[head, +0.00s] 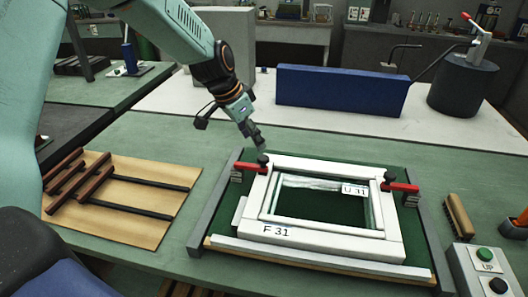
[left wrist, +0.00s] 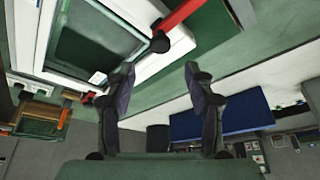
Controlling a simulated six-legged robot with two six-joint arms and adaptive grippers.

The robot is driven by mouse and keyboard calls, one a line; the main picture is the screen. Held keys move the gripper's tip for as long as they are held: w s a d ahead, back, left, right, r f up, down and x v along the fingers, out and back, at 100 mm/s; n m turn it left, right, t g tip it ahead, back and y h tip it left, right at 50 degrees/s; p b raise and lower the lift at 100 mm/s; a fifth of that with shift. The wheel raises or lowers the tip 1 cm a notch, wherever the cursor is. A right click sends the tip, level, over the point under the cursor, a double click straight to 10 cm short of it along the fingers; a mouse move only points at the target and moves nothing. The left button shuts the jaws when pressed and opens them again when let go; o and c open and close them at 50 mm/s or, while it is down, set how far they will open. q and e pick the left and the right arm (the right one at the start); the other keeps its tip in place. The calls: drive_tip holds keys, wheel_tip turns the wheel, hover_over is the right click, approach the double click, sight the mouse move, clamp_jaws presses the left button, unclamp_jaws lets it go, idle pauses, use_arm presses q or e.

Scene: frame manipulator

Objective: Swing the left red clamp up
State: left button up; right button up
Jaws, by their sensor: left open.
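The left red clamp (head: 248,166) lies low at the white frame's upper left corner, its black tip (head: 263,159) over the frame edge. It also shows in the left wrist view (left wrist: 183,13) at the top. My left gripper (head: 259,146) is just above and behind that tip. In the left wrist view the fingers (left wrist: 159,72) are spread with nothing between them, and the black tip shows just beyond the gap. The white frame (head: 322,249), marked "F 31", lies on a green board. My right gripper is not in view.
The right red clamp (head: 403,187) lies over the frame's right side. A blue block (head: 340,90) stands behind the frame. A brown board with dark bars (head: 130,208) is at left. A brush (head: 457,217) and a button box (head: 481,268) are at right.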

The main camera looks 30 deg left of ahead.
sight(263, 158)
use_arm(q)
drive_tip(key=x, duration=0.3)
drive_tip(key=a+x, duration=0.1)
drive_tip(key=x, duration=0.1)
drive_tip(key=shift+s+d+f+b, duration=0.15)
drive_tip(key=shift+f+b, duration=0.15)
drive_tip(key=shift+f, duration=0.6)
drive_tip(key=shift+w+d+f, duration=0.6)
drive_tip(key=shift+w+d, duration=0.15)
drive_tip(key=shift+d, duration=0.15)
drive_tip(key=shift+a, duration=0.2)
drive_tip(key=shift+s+a+r, duration=0.1)
drive_tip(key=shift+s+a, duration=0.3)
drive_tip(key=shift+c, duration=2)
drive_tip(key=shift+w+d, duration=0.2)
drive_tip(key=shift+d, duration=0.2)
drive_tip(key=c, duration=0.3)
clamp_jaws()
